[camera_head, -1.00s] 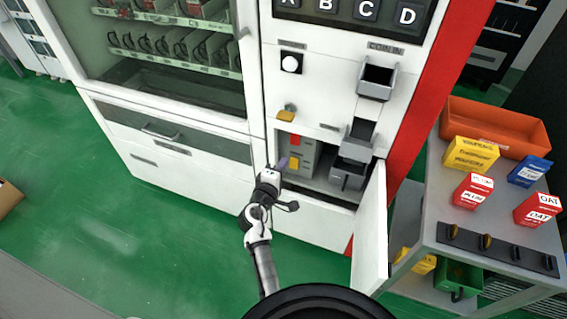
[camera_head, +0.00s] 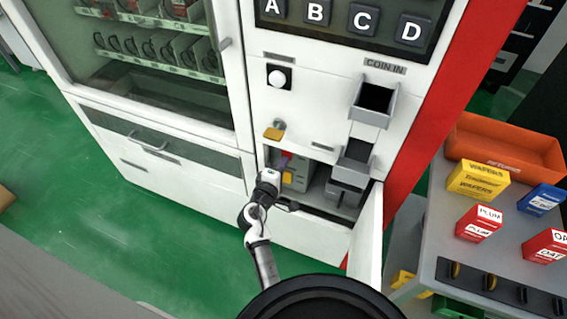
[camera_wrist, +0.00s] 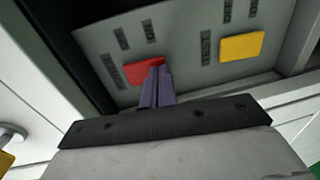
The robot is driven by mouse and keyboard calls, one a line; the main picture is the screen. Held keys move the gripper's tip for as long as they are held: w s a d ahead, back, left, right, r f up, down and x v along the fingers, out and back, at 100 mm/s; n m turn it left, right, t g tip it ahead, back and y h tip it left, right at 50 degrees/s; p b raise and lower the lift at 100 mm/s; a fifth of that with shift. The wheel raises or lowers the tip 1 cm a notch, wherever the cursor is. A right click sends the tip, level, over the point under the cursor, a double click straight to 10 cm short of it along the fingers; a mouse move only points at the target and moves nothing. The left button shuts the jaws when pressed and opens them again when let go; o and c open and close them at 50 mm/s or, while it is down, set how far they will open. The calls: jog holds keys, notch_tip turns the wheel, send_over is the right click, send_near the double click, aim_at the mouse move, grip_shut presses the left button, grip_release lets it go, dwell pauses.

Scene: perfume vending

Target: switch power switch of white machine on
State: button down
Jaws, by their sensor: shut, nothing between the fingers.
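The white machine (camera_head: 312,138) stands in front of me with its lower compartment open. Inside is a grey panel (camera_wrist: 185,50) with a red switch (camera_wrist: 136,71) and a yellow switch (camera_wrist: 242,46). Small dark labels stand around both switches; they are blurred. My gripper (camera_wrist: 158,68) is shut and empty, its purple fingertips in front of the red switch and overlapping its right part in the wrist view. I cannot tell whether they touch it. In the head view my gripper (camera_head: 284,161) reaches into the compartment's left side, where it partly hides the panel.
The compartment's white door (camera_head: 369,238) hangs open on the right. Right of it, a grey table (camera_head: 430,215) holds an orange tray (camera_head: 505,150) and several small boxes.

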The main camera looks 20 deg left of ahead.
dwell(0.3)
jog(key=shift+w+b, duration=0.2)
jog(key=shift+b, duration=0.8)
jog(key=shift+s+f, duration=0.1)
jog(key=shift+f, duration=0.05)
